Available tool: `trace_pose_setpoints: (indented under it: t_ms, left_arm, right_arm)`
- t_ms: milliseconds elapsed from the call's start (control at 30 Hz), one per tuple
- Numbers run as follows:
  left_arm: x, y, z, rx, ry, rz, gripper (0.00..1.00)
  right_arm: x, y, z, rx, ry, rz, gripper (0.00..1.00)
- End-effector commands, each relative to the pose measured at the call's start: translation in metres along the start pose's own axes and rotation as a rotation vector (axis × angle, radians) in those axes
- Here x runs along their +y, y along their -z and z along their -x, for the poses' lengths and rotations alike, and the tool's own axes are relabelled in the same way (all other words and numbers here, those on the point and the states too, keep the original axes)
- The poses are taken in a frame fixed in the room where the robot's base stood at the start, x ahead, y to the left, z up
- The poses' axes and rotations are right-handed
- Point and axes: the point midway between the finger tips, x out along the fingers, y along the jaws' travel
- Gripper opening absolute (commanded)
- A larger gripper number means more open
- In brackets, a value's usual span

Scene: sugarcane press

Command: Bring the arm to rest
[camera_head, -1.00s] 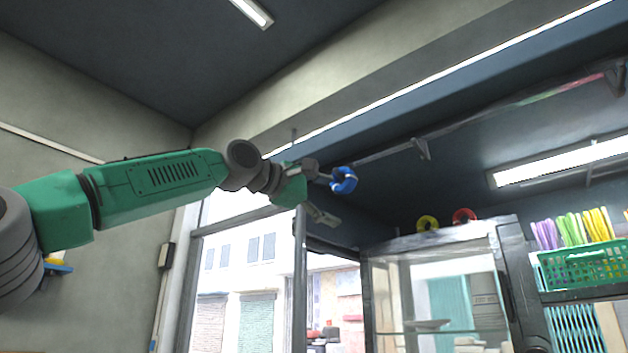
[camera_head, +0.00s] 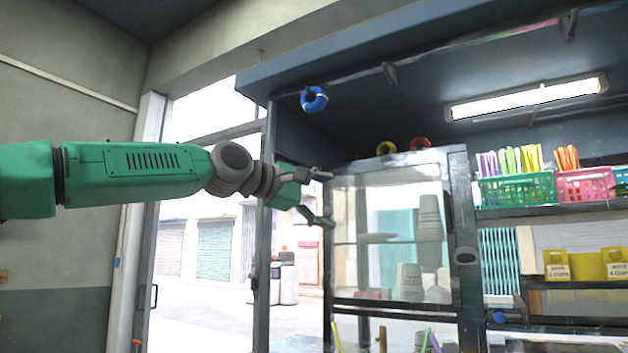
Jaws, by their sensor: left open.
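My left arm, green and grey, comes in from the left and reaches out almost level. Its left gripper (camera_head: 326,199) is open and empty, with the two fingers apart. In the picture it shows in front of the left edge of the glass cabinet (camera_head: 465,240). I cannot tell how far it is from the cabinet. My right gripper is not in view.
A blue ring (camera_head: 314,99) hangs from the overhead rail. Yellow (camera_head: 386,148) and red (camera_head: 420,143) rings are on the cabinet top. Green (camera_head: 517,190) and pink (camera_head: 585,187) baskets stand on the right shelf. Yellow boxes (camera_head: 557,265) are below. A doorway opens behind the arm.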

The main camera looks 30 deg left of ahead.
Motion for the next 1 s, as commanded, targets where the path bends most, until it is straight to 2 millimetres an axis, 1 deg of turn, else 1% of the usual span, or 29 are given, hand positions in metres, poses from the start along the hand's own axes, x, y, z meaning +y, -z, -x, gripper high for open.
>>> trace_pose_setpoints:
  t_ms: [33,100,233,333,600,667,767,867,900,967,1000]
  left_arm:
    - [-0.011,0.001,-0.005,-0.009,0.009,0.002,0.79]
    - [-0.022,0.001,-0.010,-0.022,0.018,0.000,0.79]
    - [-0.036,0.004,-0.016,-0.037,0.028,-0.002,0.79]
    - [-0.043,0.005,-0.018,-0.045,0.032,-0.002,0.79]
    - [-0.048,0.005,-0.021,-0.050,0.037,-0.004,0.79]
    - [-0.053,0.005,-0.024,-0.049,0.045,-0.009,0.79]
    - [-0.081,0.004,-0.041,-0.045,0.082,-0.038,0.79]
    - [-0.134,0.005,-0.069,-0.039,0.151,-0.094,0.79]
    - [-0.162,0.006,-0.080,-0.038,0.185,-0.121,0.79]
    - [-0.206,0.007,-0.096,-0.037,0.238,-0.165,0.79]
    - [-0.236,0.008,-0.104,-0.038,0.274,-0.196,0.79]
  right_arm:
    - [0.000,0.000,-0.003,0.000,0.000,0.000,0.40]
    - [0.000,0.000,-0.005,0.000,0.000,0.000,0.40]
    - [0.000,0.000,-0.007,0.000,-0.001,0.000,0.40]
    - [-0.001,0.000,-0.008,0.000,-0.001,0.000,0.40]
    - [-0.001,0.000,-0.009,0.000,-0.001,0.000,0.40]
    - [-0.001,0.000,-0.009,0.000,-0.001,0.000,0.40]
    - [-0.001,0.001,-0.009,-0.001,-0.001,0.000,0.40]
    - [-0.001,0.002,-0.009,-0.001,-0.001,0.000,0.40]
    - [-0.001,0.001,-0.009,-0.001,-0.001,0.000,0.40]
    - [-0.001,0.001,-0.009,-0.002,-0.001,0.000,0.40]
    - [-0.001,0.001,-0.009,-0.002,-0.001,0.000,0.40]
